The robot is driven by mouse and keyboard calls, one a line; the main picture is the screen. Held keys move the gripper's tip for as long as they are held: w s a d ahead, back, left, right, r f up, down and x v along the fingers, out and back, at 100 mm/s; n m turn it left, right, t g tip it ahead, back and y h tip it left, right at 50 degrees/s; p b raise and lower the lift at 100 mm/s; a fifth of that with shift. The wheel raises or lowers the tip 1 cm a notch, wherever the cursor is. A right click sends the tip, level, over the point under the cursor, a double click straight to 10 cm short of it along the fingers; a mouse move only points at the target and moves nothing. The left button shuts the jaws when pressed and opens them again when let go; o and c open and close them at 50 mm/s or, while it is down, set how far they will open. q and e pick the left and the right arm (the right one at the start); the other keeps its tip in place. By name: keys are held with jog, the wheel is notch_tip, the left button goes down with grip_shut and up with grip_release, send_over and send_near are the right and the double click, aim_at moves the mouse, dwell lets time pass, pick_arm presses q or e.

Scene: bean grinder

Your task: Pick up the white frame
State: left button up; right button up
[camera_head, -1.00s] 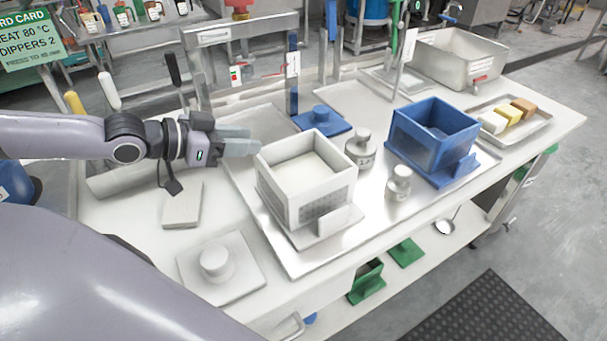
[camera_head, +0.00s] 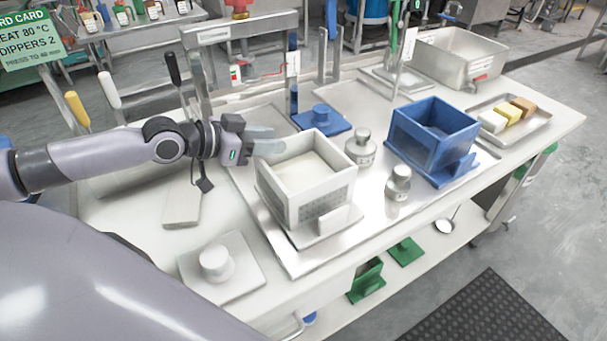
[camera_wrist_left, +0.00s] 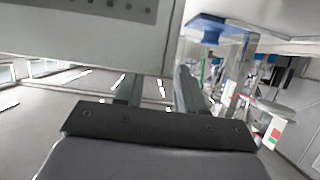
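The white frame (camera_head: 303,177) is a square, box-like frame with a perforated front wall and a small front ledge. It stands upright on a metal tray (camera_head: 287,250) on the bench. My left gripper (camera_head: 270,146) is at its back left corner, fingers pointing right, the tips partly hidden behind the frame. In the left wrist view the white frame's wall (camera_wrist_left: 90,35) fills the upper left, close to the fingers, and covers part of one. The left fingers (camera_wrist_left: 158,88) stand apart with a gap; contact with the frame cannot be told. My right gripper is not in view.
A blue frame (camera_head: 433,137) stands to the right, with two metal weights (camera_head: 361,148) between the frames. A white plate with a knob (camera_head: 218,264) lies at front left, a blue one (camera_head: 321,118) behind. A metal rack (camera_head: 233,36) stands at the back.

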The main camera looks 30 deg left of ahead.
pick_arm(q)
jog(key=shift+x, duration=1.55)
grip_shut()
jog(key=shift+r, duration=0.2)
